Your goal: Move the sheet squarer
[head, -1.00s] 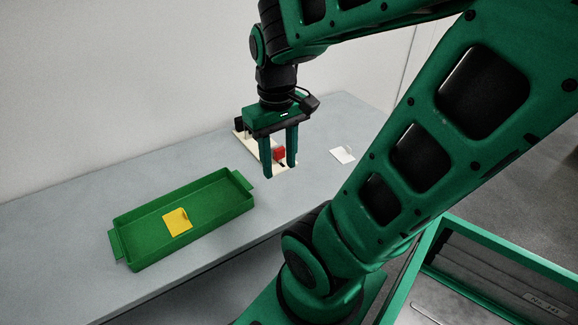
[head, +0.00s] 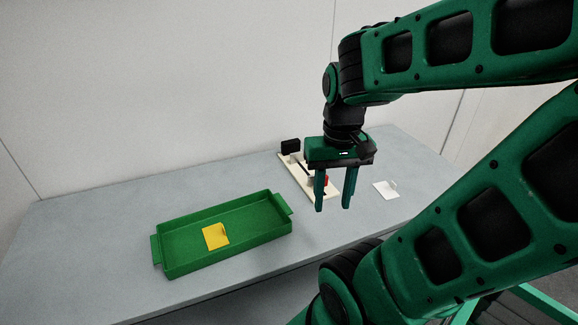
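A white sheet (head: 385,190) with a small raised tab lies flat on the grey table, right of my gripper. A yellow sheet (head: 215,236), also with a small tab, lies in the green tray (head: 170,268), slightly turned. A cream board (head: 296,170) with a black block and a red part stands behind my gripper. I cannot tell which of these the task's wording means. My gripper (head: 333,206) points down with its two fingers apart and nothing between them. It looks to be above the table and partly hides the board and the red part (head: 327,180).
The grey table (head: 100,225) stands against a pale wall. Its surface is clear left of the tray and between the tray and the board. The black block (head: 290,146) rises from the board's far end. The tray has raised walls and end handles.

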